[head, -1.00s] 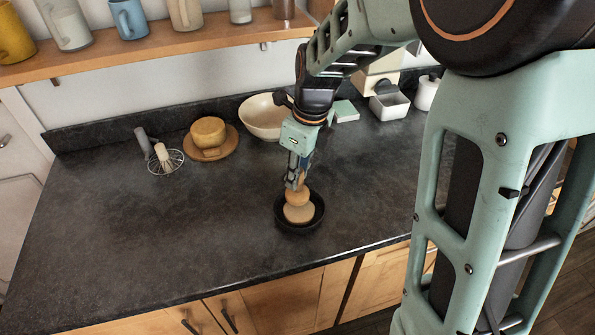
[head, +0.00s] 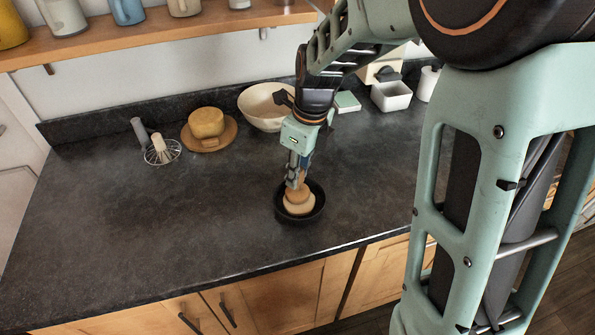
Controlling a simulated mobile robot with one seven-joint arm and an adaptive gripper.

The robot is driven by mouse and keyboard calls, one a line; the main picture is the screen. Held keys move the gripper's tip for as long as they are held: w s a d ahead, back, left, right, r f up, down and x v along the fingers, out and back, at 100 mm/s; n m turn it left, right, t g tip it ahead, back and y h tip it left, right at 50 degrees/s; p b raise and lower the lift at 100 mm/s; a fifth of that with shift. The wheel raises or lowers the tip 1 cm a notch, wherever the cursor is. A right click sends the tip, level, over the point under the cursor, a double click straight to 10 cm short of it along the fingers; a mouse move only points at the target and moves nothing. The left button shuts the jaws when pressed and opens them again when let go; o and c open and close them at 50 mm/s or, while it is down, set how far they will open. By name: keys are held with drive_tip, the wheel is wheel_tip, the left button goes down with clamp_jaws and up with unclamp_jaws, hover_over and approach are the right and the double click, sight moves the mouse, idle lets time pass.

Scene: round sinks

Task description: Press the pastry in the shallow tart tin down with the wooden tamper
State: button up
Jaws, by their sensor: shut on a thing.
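A wooden tamper (head: 298,196) stands roughly upright in my gripper (head: 294,184), which is shut on its upper part. The tamper's broad base is inside the dark shallow tart tin (head: 310,218), over the pale pastry (head: 297,210). The base appears to rest on the pastry, but I cannot tell how firmly. The tin sits on the dark counter near its front edge, and its black rim shows all round except behind the tamper and gripper.
On the dark counter (head: 150,230) stand a cheese on a wooden board (head: 228,138), a whisk (head: 163,151), a cream bowl (head: 263,108) and a white square dish (head: 391,96). A shelf of mugs (head: 150,38) runs above. The counter left of the tin is clear.

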drive_tip(key=shift+f+b, duration=0.35)
drive_tip(key=shift+f, duration=0.2)
idle(0.4)
drive_tip(key=shift+s+f, duration=0.1)
drive_tip(key=shift+s, duration=0.05)
idle(0.9)
wheel_tip(320, 180, up, 7)
drive_tip(key=p, duration=0.6)
idle(0.3)
